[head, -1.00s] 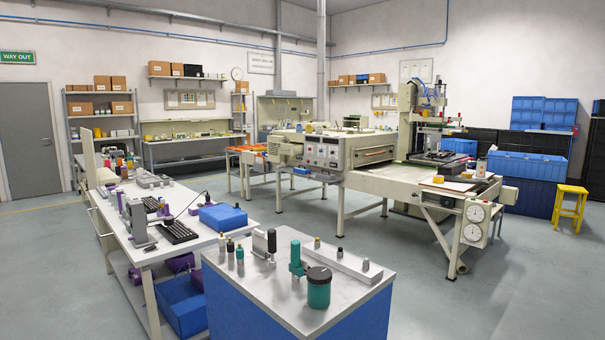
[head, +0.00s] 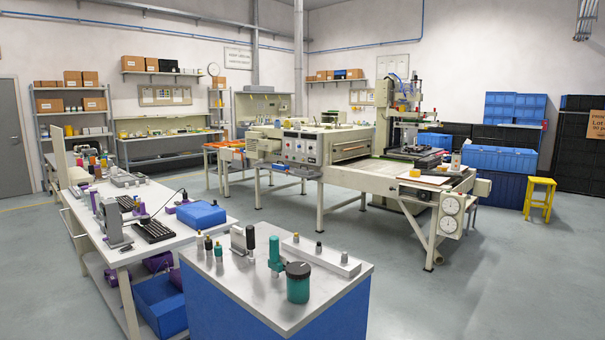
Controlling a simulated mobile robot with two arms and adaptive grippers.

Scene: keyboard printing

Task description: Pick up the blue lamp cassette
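I cannot tell for sure which object is the blue lamp cassette. A small blue piece (head: 286,182) shows low at the front of the cream conveyor machine (head: 297,147), too small to make out. A blue box-like object (head: 201,214) lies on the white workbench at the left. Neither of my grippers is in view.
A yellow stool (head: 540,198) stands at the right near blue crates (head: 497,159). The floor (head: 480,285) at the right is open.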

